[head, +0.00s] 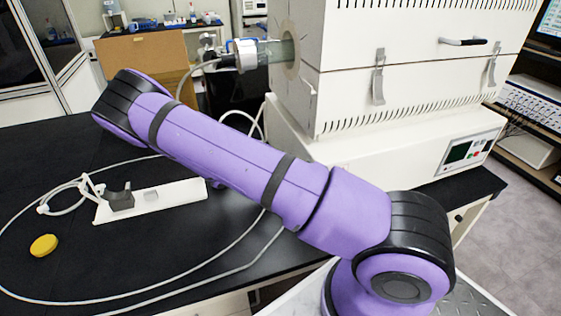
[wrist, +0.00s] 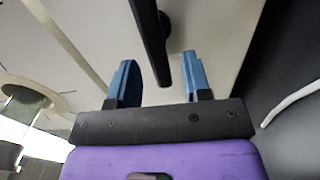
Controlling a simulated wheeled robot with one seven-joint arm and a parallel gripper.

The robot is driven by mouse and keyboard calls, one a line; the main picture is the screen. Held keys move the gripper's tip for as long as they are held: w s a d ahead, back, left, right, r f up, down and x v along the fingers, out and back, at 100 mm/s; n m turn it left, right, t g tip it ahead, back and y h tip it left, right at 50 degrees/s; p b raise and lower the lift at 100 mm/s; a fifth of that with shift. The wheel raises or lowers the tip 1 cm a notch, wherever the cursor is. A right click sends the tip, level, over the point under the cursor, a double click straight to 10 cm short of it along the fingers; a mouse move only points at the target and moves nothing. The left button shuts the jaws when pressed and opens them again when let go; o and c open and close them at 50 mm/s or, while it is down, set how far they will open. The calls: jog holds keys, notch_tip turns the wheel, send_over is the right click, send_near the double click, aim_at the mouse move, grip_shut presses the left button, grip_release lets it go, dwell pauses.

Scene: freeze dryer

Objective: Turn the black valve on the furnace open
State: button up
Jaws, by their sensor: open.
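In the wrist view, my gripper (wrist: 160,59) is open, with one blue fingertip on each side of a long black bar. The bar looks like the lever of the black valve (wrist: 151,35). Its lower end reaches down between the fingers, with a gap visible on both sides, and a round dark piece sits beside it. The depth between lever and fingers is hard to judge. The white furnace (head: 400,85) stands at the upper right of the head view. My gripper is hidden there behind my purple arm, and I cannot make out the valve lever.
A glass tube with a metal flange (head: 245,54) sticks out of the furnace's left side. On the black bench (head: 60,170) lie a white holder (head: 172,199), a yellow disc (head: 44,245) and a looped pale hose (head: 225,262). A cardboard panel (head: 140,62) stands behind.

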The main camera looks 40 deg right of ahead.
jog(key=v, duration=0.8)
jog(key=shift+a, duration=0.2)
jog(key=shift+r, duration=0.1)
jog(key=s+r+t+y, duration=0.1)
jog(key=s+r+y, duration=0.3)
jog(key=r, duration=0.5)
jog(key=s+r+y, duration=0.4)
jog(key=r+y, duration=0.1)
jog(key=r, duration=0.3)
jog(key=s+r+t+y, duration=0.1)
jog(key=s+r+y, duration=0.3)
jog(key=r, duration=0.5)
jog(key=s+a+r+n+t+y, duration=0.1)
jog(key=s+r+t, duration=0.3)
jog(key=s, duration=0.5)
jog(key=s+a+r+n+t+y, duration=0.2)
jog(key=s+r+t+y, duration=0.1)
jog(key=s+r, duration=0.6)
jog(key=shift+s+a+t, duration=0.4)
jog(key=shift+s+t, duration=0.15)
jog(key=shift+t, duration=0.05)
